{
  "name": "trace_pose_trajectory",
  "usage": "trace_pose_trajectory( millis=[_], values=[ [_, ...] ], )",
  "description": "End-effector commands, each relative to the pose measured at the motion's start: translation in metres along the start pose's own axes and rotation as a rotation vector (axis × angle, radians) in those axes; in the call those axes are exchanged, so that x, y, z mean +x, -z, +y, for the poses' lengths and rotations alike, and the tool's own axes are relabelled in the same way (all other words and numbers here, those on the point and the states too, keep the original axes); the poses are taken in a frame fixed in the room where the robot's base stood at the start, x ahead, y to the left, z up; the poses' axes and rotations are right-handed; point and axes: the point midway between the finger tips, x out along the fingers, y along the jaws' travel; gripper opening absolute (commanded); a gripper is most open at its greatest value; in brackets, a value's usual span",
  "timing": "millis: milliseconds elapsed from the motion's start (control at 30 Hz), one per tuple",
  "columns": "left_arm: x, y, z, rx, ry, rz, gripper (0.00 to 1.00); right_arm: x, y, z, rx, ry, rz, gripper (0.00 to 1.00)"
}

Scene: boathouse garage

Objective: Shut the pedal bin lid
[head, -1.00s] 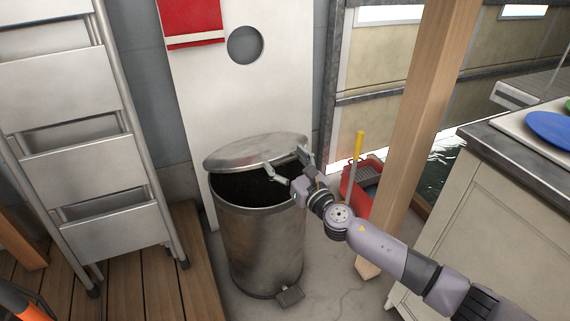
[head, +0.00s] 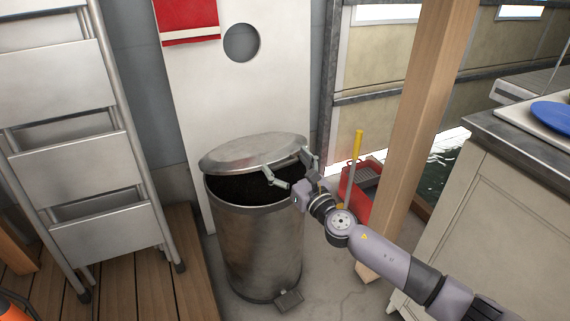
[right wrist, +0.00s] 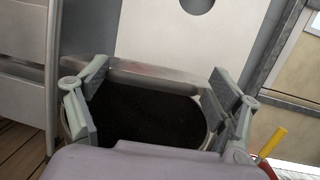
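The pedal bin (head: 262,245) is a brushed metal cylinder standing on the concrete floor, with a dark inside. Its lid (head: 250,151) is partly open, tilted up at the back; in the right wrist view the lid (right wrist: 160,75) shows as a band beyond the dark opening. The pedal (head: 289,299) is at the bin's front foot. My right gripper (head: 291,172) is at the right side of the bin's mouth, its fingers spread wide and nothing between them. I cannot tell whether a fingertip touches the lid. My left gripper is not in view.
A metal stepladder (head: 75,150) stands left of the bin on wooden decking (head: 150,270). A wooden post (head: 415,140), a red container (head: 358,195) with a yellow-handled tool, and a cabinet (head: 480,225) are to the right. A white panel stands behind the bin.

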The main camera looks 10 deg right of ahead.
Motion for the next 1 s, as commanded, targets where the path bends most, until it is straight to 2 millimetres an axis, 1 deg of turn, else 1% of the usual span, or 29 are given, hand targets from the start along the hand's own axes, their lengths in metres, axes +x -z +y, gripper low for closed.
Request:
trace_pose_trajectory(
  millis=[333,467,567,800,900,1000],
  values=[
    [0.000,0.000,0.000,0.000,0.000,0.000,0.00,0.000,0.000,0.001,0.002,-0.002,0.000,0.84],
    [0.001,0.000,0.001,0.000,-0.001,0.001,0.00,-0.006,0.001,0.002,0.002,-0.004,0.001,0.84],
    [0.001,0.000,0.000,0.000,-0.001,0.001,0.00,-0.020,0.002,0.002,0.002,-0.005,0.003,0.84],
    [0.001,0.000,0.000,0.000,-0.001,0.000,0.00,-0.072,0.002,0.001,0.001,-0.003,0.004,0.84],
    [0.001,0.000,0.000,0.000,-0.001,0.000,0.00,-0.090,0.002,0.000,0.002,-0.002,0.004,0.84],
    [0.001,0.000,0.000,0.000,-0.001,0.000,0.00,-0.104,0.001,0.001,0.001,-0.002,0.004,0.84]
  ],
)
